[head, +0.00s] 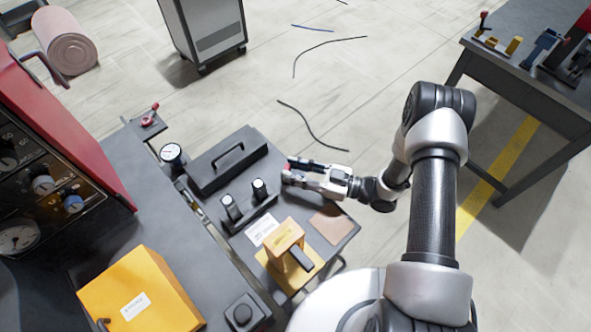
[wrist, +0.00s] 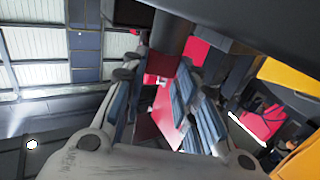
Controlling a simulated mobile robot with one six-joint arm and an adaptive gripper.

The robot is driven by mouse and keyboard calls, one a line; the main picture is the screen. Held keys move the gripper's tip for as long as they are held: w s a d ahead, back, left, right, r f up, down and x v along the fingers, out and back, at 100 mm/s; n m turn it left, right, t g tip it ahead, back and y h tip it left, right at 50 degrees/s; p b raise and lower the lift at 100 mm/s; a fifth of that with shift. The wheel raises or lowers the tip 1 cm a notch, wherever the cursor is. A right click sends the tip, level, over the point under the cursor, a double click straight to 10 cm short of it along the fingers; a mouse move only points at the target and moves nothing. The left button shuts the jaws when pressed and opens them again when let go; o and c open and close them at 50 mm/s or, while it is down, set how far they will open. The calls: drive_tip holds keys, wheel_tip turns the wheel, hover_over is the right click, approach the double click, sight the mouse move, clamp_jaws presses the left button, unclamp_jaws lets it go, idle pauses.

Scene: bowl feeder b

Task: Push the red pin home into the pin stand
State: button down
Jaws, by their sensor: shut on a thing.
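My gripper (head: 288,175) is above the right part of the dark bench, pointing left. Small bits of red show at its tip in the head view. In the wrist view, its two blue-grey padded fingers (wrist: 158,95) are a little apart, with red between and behind them. The red pin appears to be held there, but its outline cannot be told from the red background. A black base with two upright posts (head: 231,207) stands just left of the gripper, apart from it. I cannot tell whether it is the pin stand.
A black handled box (head: 225,165) lies behind the posts. A yellow fixture (head: 284,240) stands in front of the gripper. A dial gauge (head: 171,153) and a small red-knobbed device (head: 150,120) are at the left.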

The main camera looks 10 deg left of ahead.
idle(0.4)
drive_tip(key=c, duration=1.2)
unclamp_jaws()
drive_tip(key=v, duration=1.2)
